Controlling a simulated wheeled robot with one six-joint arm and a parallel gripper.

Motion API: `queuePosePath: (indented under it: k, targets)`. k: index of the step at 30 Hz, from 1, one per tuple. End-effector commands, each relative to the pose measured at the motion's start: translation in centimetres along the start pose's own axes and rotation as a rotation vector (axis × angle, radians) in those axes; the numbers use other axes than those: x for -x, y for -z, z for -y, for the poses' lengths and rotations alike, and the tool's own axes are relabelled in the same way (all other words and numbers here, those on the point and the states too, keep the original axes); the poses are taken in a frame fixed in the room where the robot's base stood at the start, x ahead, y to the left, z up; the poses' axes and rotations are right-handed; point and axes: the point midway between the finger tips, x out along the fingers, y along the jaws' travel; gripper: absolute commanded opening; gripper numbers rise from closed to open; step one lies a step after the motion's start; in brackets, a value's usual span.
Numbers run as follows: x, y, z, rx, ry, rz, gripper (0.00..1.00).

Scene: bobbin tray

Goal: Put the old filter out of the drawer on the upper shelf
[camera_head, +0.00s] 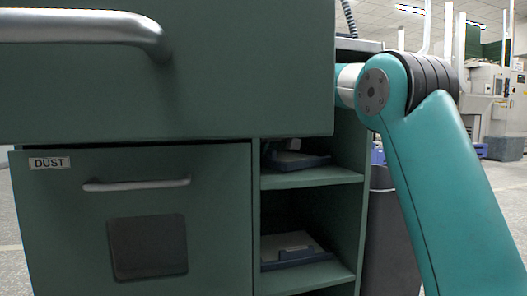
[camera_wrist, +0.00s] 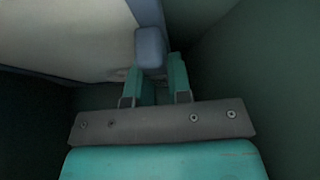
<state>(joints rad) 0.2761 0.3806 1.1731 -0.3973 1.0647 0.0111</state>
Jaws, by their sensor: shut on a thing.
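In the wrist view, my gripper (camera_wrist: 156,76) is shut on the blue tab (camera_wrist: 150,48) of a filter (camera_wrist: 70,35) with a pale flat face and a blue frame edge. Dark green surfaces lie on both sides of it. In the head view, my gripper and this filter are hidden behind the large green drawer front (camera_head: 230,70), which juts out toward me. The upper shelf (camera_head: 312,178) is in the open bay at right; a blue-edged item (camera_head: 298,162) lies on it, partly hidden.
A lower shelf (camera_head: 325,277) holds another blue-edged item with a pale top (camera_head: 290,249). The drawer labelled DUST (camera_head: 75,225) is below the large front and looks closed. A grey bin (camera_head: 390,240) stands right of the cabinet, behind my arm.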

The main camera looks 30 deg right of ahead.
Motion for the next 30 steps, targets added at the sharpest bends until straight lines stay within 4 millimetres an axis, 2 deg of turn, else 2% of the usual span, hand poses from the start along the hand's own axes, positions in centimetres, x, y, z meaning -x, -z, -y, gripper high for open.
queuePosePath:
  k: [4,5,8,17,23,30]
  targets:
    - [-0.2,-0.1,0.0,0.000,0.000,0.000,0.00]
    - [-0.2,-0.2,0.0,-0.001,0.000,0.001,0.21]
    - [-0.2,-0.1,0.0,0.000,0.000,0.001,0.44]
    - [0.0,0.0,0.0,0.001,0.000,0.000,0.44]
    - [1.8,0.3,0.1,0.002,-0.001,0.001,0.44]
    - [3.9,-3.8,0.0,-0.001,-0.002,0.001,0.44]
